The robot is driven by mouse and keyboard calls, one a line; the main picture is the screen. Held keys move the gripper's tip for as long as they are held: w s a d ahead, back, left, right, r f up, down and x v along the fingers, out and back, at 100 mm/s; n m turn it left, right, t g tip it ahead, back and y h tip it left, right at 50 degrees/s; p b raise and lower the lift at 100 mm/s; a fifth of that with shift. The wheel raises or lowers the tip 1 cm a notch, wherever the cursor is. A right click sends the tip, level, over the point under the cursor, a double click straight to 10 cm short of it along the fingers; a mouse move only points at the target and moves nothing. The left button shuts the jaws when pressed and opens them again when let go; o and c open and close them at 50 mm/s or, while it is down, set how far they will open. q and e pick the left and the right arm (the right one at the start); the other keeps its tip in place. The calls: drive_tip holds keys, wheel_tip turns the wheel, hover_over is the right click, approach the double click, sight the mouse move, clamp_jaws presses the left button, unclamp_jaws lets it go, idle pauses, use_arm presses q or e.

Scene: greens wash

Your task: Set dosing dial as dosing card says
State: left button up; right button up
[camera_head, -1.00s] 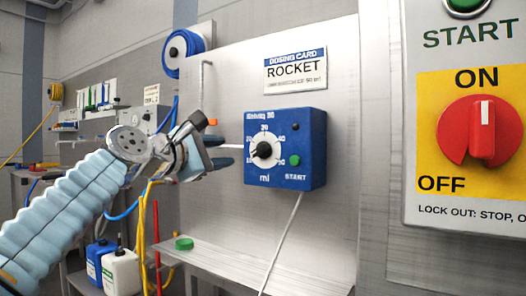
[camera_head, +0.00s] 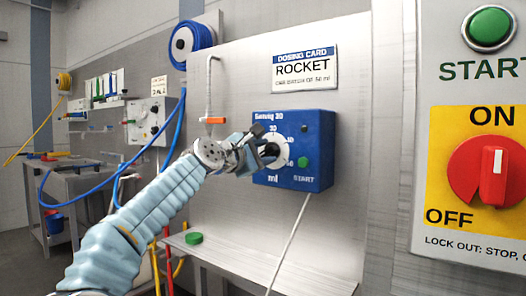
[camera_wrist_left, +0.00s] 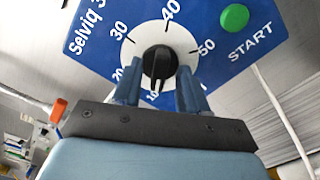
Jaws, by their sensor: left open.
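The dosing card (camera_head: 305,68) on the steel panel reads ROCKET; its small line appears to end in "50 ml". Below it is the blue dosing box (camera_head: 318,165) with a green START button, which also shows in the left wrist view (camera_wrist_left: 234,16). The black dosing dial (camera_wrist_left: 158,62) sits on a white scale marked 10 to 50; which mark it points at is hard to tell. My left gripper (camera_head: 264,150) is at the dial and partly hides it. Its open fingers (camera_wrist_left: 160,92) straddle the dial's lower side in the wrist view; contact is unclear.
A large panel with a red switch (camera_head: 487,172) on a yellow plate and a green START button (camera_head: 489,27) stands at right. A green lid (camera_head: 193,238) lies on the steel ledge below. A white cable (camera_head: 289,240) hangs from the box.

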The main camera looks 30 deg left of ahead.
use_arm(q)
drive_tip(key=shift+c, duration=0.3)
clamp_jaws()
drive_tip(key=shift+m, duration=0.3)
